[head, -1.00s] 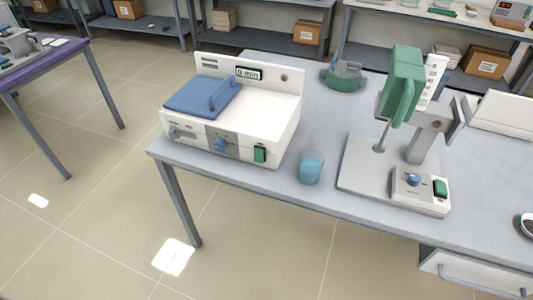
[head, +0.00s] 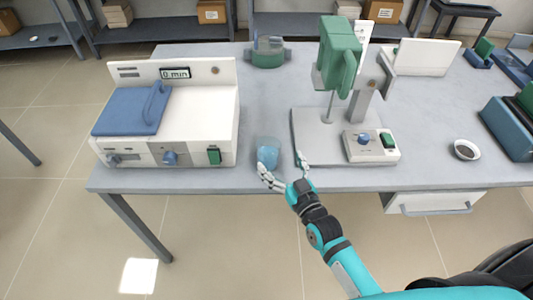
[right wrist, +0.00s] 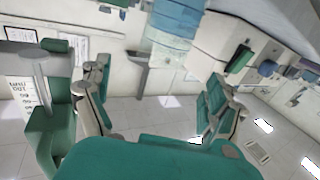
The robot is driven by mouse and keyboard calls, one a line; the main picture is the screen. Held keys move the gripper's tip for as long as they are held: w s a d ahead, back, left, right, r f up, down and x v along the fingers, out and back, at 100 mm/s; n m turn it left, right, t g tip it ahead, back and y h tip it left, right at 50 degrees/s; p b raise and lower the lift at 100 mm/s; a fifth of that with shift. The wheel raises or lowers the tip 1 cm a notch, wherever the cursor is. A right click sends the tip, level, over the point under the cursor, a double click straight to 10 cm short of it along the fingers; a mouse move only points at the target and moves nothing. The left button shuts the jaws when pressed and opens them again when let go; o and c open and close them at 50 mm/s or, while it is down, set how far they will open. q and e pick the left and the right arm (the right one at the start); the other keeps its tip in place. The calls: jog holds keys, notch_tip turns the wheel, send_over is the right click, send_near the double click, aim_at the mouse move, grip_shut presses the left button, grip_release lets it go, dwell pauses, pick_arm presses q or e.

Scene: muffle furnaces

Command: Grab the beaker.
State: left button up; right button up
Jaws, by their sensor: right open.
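The beaker (head: 268,152) is a small light-blue cup standing near the front edge of the grey table. My right gripper (head: 284,165) is open, its fingers spread, at the table's front edge. Its left fingertip is close to the beaker's lower front in the head view, and the right fingertip is to the right of it. I cannot tell whether they touch. In the right wrist view the beaker (right wrist: 172,32) shows at the top, beyond the open right gripper (right wrist: 156,95), with nothing between the fingers. My left gripper is not in view.
A white bath with a blue lid (head: 200,120) stands left of the beaker. A stirrer with a green head (head: 340,55) stands close on the right. A small dish (head: 466,150) lies further right. The table (head: 263,100) is clear behind the beaker.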

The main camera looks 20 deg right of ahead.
aim_at(268, 144)
jog(key=w, duration=0.2)
jog(key=w+a, duration=0.1)
jog(key=w, duration=0.2)
jog(key=w+p, duration=0.1)
jog(key=w, duration=0.2)
jog(key=shift+a+f, duration=0.1)
jog(key=shift+a, duration=0.2)
jog(key=c, duration=1.7)
jog(key=shift+c, duration=0.5)
